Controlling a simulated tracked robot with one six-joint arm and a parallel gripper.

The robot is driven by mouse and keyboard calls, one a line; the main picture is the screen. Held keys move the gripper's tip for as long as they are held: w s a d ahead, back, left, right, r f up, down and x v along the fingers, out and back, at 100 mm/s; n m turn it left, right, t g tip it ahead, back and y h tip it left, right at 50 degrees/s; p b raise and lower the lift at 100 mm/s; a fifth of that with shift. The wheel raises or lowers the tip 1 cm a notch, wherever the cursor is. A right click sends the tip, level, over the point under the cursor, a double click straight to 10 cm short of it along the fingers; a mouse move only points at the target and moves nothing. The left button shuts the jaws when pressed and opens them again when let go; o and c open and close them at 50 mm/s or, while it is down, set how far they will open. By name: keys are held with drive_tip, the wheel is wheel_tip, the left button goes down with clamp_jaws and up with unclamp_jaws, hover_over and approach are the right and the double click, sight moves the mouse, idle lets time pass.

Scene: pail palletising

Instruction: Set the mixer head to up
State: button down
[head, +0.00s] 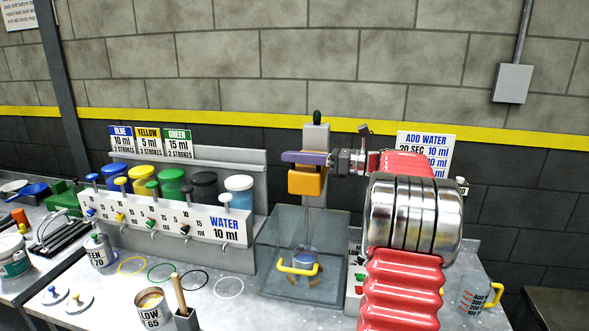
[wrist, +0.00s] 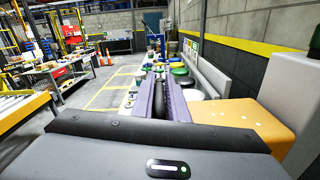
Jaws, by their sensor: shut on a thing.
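The orange mixer head (head: 307,184) is on a grey upright column (head: 316,137), near the column's upper part and well above the bench. A thin shaft runs down from it toward a small pot with a yellow handle (head: 298,268) behind a clear guard. My gripper (head: 303,157) is at the head's upper front, its purple fingers level across it. In the wrist view the fingers (wrist: 160,100) are shut on a dark handle (wrist: 159,103), beside the orange head (wrist: 245,119). The handle's join to the head is hidden.
A dispenser rack (head: 165,222) with coloured pots stands left of the mixer. A can (head: 152,308) and a grey holder with a wooden stick (head: 181,300) stand in front. A measuring jug (head: 474,296) is at the right. The wall is close behind.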

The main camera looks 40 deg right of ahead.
drive_tip(key=shift+a+r, duration=0.1)
drive_tip(key=shift+r, duration=0.35)
drive_tip(key=c, duration=2.1)
unclamp_jaws()
drive_tip(key=shift+s, duration=0.1)
drive_tip(key=shift+o, duration=1.4)
drive_tip(key=shift+f, duration=0.15)
drive_tip(key=v, duration=1.3)
drive_tip(key=shift+s+d, duration=0.25)
drive_tip(key=shift+s, duration=0.05)
